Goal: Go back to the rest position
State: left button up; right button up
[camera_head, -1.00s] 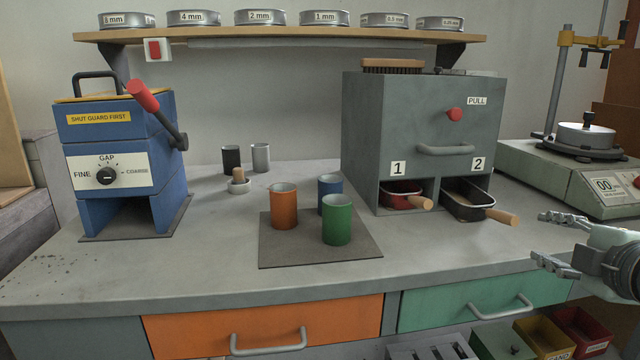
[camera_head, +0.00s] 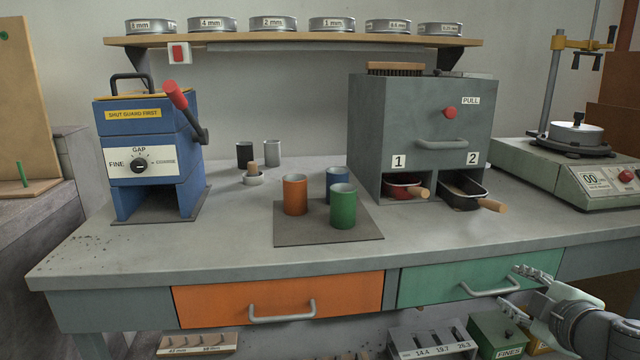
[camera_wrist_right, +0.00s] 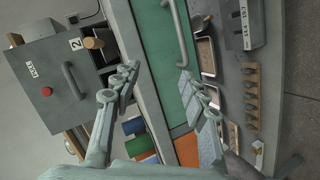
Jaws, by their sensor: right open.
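My right gripper (camera_head: 522,288) is in front of the bench's green drawer, at the lower right of the head view. In the right wrist view its two fingers (camera_wrist_right: 158,85) are spread wide with nothing between them, and the green drawer (camera_wrist_right: 165,60) with its handle lies beyond. In the head view the fingers overlap the right end of the drawer handle (camera_head: 490,288); I cannot tell whether they touch it. My left gripper is not in view.
Orange (camera_head: 295,195), blue (camera_head: 340,180) and green (camera_head: 343,208) cups stand on a dark mat (camera_head: 300,236). Bins (camera_head: 497,335) sit below the drawers.

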jog(key=s+a+f+m+g+h, duration=0.1)
jog(key=s+a+f+m+g, duration=0.2)
jog(key=f, duration=0.8)
jog(key=s+f+m+g, duration=0.2)
jog(key=s+f+m, duration=0.25)
jog(key=f, duration=0.65)
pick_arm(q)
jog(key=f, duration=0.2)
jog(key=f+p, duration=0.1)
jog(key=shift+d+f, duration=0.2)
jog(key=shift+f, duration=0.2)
pick_arm(e)
jog(key=s+a+f+m+g+y, duration=0.1)
jog(key=s+a+f+g, duration=0.4)
jog(key=s+f, duration=0.8)
jog(key=s+a+m, duration=0.1)
jog(key=s, duration=0.1)
jog(key=shift+s+a+m, duration=0.35)
jog(key=shift+s, duration=0.05)
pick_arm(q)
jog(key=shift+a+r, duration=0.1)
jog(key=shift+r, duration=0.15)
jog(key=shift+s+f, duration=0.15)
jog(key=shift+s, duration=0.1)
